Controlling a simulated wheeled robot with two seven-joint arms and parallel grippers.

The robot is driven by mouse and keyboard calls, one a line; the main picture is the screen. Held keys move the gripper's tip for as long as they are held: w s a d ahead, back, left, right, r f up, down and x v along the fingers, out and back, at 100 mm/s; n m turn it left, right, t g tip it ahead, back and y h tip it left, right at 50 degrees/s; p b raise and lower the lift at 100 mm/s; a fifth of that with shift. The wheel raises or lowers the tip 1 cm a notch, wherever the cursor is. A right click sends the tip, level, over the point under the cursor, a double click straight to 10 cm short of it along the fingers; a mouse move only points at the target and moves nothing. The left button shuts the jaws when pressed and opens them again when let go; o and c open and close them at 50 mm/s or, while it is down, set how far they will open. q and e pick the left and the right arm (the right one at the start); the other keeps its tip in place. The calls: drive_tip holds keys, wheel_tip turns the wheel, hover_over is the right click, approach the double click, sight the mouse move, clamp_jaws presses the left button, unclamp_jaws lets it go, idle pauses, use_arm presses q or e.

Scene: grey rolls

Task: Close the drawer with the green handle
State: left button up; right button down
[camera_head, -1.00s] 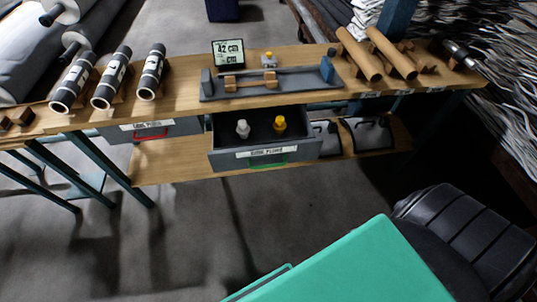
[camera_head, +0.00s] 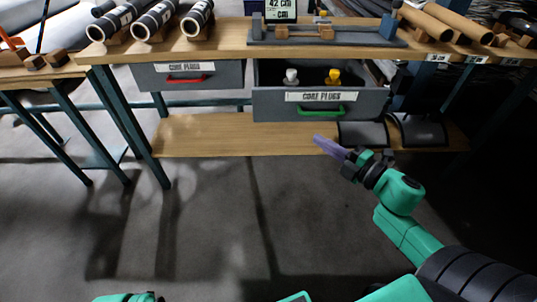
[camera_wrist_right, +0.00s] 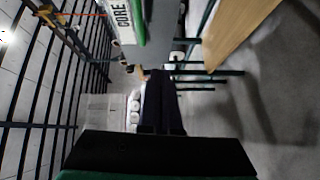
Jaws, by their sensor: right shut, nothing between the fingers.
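The grey drawer labelled "CORE PLUGS" (camera_head: 275,105) with the green handle (camera_head: 321,111) hangs open under the workbench, pulled out toward me. A white plug (camera_head: 291,76) and a yellow plug (camera_head: 333,76) stand inside it. My right gripper (camera_head: 320,141) is shut and empty, its purple fingers just below and in front of the drawer front, apart from the handle. In the right wrist view, the green handle (camera_wrist_right: 139,22) and the label are near the top, beyond my dark fingers (camera_wrist_right: 161,105). Only a green part of my left arm shows at the bottom edge; its fingers are hidden.
A second drawer with a red handle (camera_head: 188,79) sits shut to the left. The wooden bench top (camera_head: 225,48) holds rolls and a grey measuring fixture (camera_head: 330,37). A lower wooden shelf (camera_head: 215,137) runs beneath, with dark holders at right. Floor in front is clear.

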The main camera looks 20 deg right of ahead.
drive_tip(key=a+r+n+y, duration=0.1)
drive_tip(key=a+r+n, duration=0.1)
drive_tip(key=a, duration=0.2)
drive_tip(key=b, duration=0.2)
approach(272, 108)
drive_tip(key=w+a, duration=0.1)
drive_tip(key=a, duration=0.3)
drive_tip(key=w, duration=0.2)
drive_tip(key=w+d, duration=0.1)
drive_tip(key=shift+w+d+f, duration=0.1)
drive_tip(key=shift+w+d, duration=0.1)
drive_tip(key=shift+w, duration=0.2)
drive_tip(key=shift+w+d, duration=0.15)
drive_tip(key=shift+w, duration=0.15)
use_arm(q)
drive_tip(key=d, duration=0.1)
drive_tip(key=w+d+r+t, duration=0.1)
drive_tip(key=d+t+h, duration=0.1)
drive_tip(key=shift+w+r+m, duration=0.3)
